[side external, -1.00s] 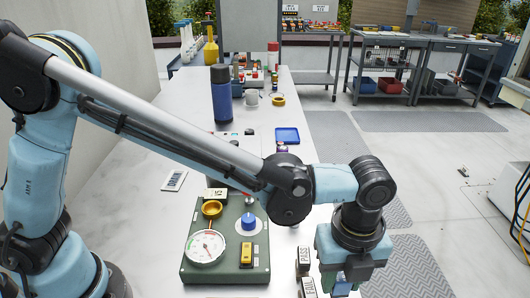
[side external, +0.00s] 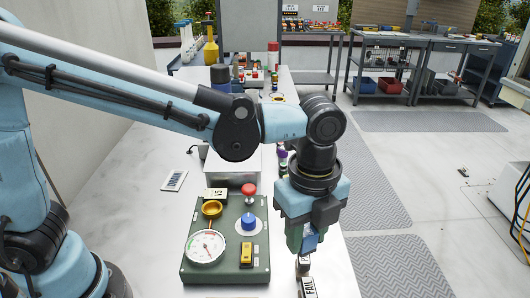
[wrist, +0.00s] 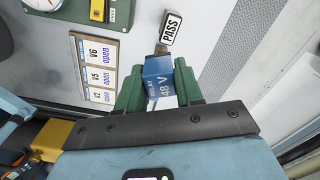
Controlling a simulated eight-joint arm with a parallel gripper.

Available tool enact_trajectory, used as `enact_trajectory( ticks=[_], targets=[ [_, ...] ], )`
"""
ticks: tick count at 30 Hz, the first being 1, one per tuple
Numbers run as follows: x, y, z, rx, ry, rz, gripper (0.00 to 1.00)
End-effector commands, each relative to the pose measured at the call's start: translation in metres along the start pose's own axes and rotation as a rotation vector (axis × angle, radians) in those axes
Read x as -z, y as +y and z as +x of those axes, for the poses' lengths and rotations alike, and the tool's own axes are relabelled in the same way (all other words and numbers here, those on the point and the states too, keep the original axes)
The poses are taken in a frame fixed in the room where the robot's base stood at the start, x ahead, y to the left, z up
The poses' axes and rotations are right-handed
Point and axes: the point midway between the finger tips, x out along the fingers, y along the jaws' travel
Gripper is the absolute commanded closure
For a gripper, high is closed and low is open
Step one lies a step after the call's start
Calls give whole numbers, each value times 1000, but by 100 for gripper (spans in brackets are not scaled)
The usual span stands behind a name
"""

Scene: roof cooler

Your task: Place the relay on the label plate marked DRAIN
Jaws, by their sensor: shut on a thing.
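My gripper (side external: 304,245) is shut on the relay and holds it above the table's right side.
A green panel (side external: 190,272) with a gauge, red button and blue knob is to the left. A pale box (side external: 228,170) lies behind it.

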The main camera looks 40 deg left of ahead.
Motion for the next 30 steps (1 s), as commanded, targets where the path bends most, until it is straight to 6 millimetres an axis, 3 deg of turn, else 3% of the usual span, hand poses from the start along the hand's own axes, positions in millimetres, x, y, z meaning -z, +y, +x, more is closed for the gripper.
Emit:
enact_trajectory(
  ticks=[1,8,18,24,30],
  targets=[
    [-25,-2,-1,0,0,-75,94],
    [-118,2,-2,0,0,-375,94],
    [-240,48,-4,0,0,-815,94],
    [-288,83,-4,0,0,-1024,94],
    [-310,104,-4,0,0,-1132,94]
  ],
)
